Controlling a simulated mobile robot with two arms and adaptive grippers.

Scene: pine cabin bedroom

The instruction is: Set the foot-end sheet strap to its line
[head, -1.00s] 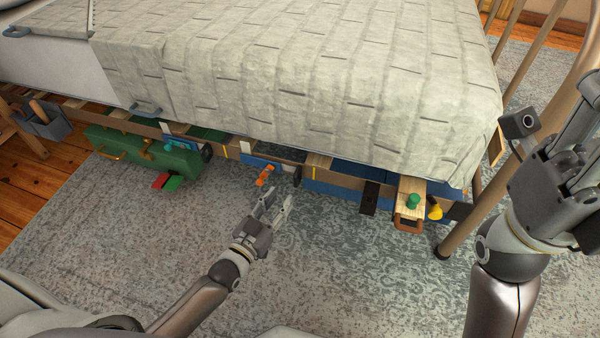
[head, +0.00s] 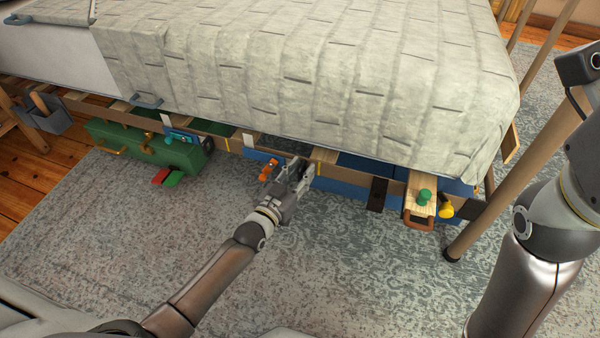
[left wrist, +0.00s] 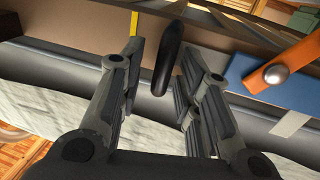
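A dark rounded tab (left wrist: 170,58), apparently the foot-end sheet strap's pull, stands out from the bed's side rail in the left wrist view. My left gripper (left wrist: 162,65) has its fingers apart on either side of it; I cannot tell if either finger touches it. A yellow line (left wrist: 134,22) marks the rail just left of the tab in that view. In the head view, my left gripper (head: 300,170) is at the rail and hides the tab, with the yellow line (head: 312,172) just to its right. My right gripper is outside the head view; only its arm shows.
An orange lever (head: 267,168) on a blue plate is close left of my left gripper. A green case (head: 150,150) hangs farther left. A wooden block with a green knob (head: 425,196) and a yellow knob (head: 446,210) are right. The grey quilt (head: 300,60) overhangs the rail.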

